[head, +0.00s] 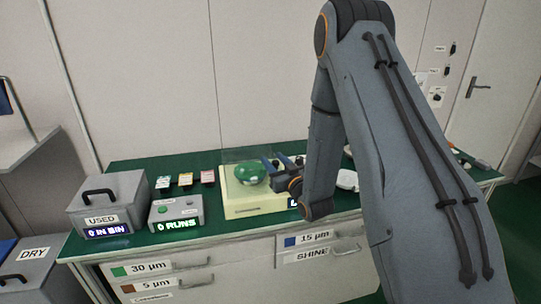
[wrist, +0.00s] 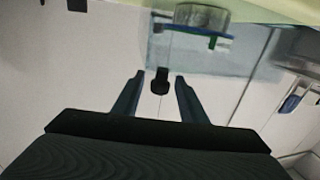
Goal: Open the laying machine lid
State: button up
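The laying machine (head: 240,207) is a low cream unit on the bench, with a green round plate (head: 250,174) on top. A clear lid shows faintly over the plate in the head view, and a see-through panel (wrist: 225,60) shows in the wrist view. My gripper (head: 271,163) is at the right side of the machine, close to the plate. In the wrist view my gripper (wrist: 160,76) has its two fingers apart, with a small black knob (wrist: 160,82) between them. I see a gap on each side of the knob. My arm hides the machine's right part.
A grey USED bin (head: 107,195) and a grey counter box (head: 176,213) reading 0 RUNS stand left of the machine. Several small coloured packs (head: 185,180) lie behind the box. Labelled drawers (head: 160,275) are below the green bench top (head: 125,165). A white object (head: 347,180) lies right of my gripper.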

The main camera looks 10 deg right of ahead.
aim_at(270, 156)
jog(key=shift+w+a+p, duration=0.15)
jog(key=shift+w, duration=0.6)
jog(key=shift+w+a+p, duration=0.1)
jog(key=shift+w+p, duration=0.05)
jog(key=shift+w, duration=0.6)
jog(key=shift+c, duration=0.5)
grip_shut()
